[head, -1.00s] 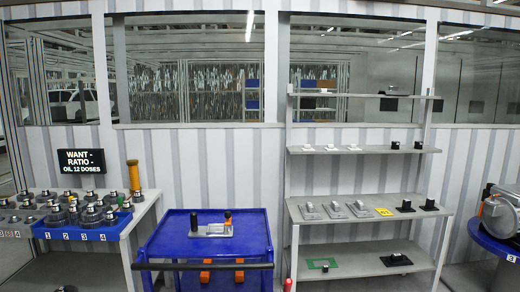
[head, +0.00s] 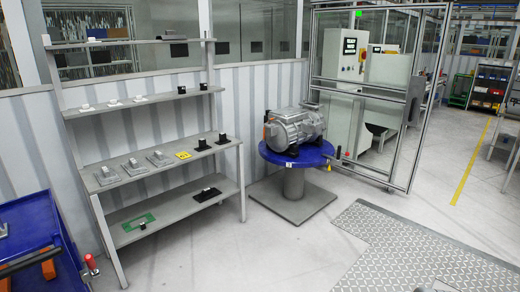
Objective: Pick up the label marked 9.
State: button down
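No label with a readable 9 shows in the head view. My gripper is not in view.
A silver motor unit (head: 293,129) stands on the blue table. A blue cart (head: 28,232) is at the lower left. Glass guarding (head: 372,102) stands behind the table. The grey floor (head: 235,255) in front is clear up to a tread-plate mat (head: 420,255).

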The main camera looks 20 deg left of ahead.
aim_at(139, 99)
jog(key=u, duration=0.8)
jog(key=i, duration=1.15)
jog(key=u, duration=0.9)
jog(key=i, duration=2.3)
jog(key=u, duration=0.25)
